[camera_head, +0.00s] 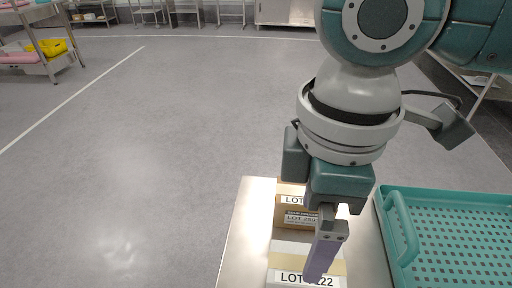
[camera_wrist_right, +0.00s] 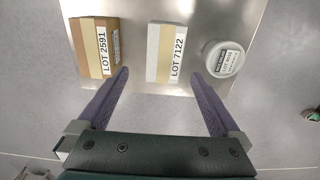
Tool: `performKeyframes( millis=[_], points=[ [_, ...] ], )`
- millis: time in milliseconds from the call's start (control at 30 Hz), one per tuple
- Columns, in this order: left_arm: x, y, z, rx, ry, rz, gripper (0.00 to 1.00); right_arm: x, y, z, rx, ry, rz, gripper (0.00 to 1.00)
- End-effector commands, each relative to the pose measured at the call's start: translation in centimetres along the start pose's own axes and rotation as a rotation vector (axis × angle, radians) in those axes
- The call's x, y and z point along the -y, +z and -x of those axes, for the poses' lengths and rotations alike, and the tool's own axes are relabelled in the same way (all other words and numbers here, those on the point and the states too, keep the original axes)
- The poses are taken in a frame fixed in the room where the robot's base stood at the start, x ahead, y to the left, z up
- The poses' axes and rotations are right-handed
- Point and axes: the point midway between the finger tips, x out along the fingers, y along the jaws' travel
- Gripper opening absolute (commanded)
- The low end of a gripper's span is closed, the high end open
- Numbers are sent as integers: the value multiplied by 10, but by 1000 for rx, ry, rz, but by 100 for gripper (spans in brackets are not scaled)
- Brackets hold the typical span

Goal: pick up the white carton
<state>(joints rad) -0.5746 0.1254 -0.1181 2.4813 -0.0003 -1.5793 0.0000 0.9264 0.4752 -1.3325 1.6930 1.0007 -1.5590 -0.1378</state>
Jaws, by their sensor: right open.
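The white carton (camera_wrist_right: 158,52), with a tan band and a LOT 7122 label, sits on a pale metal surface. In the head view the white carton (camera_head: 285,248) is at the bottom, partly covered by my right gripper (camera_head: 320,272). In the wrist view my right gripper (camera_wrist_right: 160,74) is open and empty, its purple fingers apart on either side of the carton's near end. I cannot tell how high the fingertips are above the surface. My left gripper is not in view.
A brown carton (camera_wrist_right: 95,46) labelled LOT 2591 stands to the left of the white carton in the wrist view. A round white-lidded container (camera_wrist_right: 223,57) stands to its right. A teal perforated tray (camera_head: 400,228) is at right in the head view. Open grey floor lies left.

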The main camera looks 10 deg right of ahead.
Motion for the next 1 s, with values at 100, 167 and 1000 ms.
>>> performKeyframes(
  millis=[100,167,1000],
  points=[
    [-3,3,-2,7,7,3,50,1,1,-19,4,-3,-1,100],
    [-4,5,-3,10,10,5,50,1,0,-28,3,-3,0,100],
    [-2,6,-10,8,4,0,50,2,-1,-92,0,0,2,92]
  ],
)
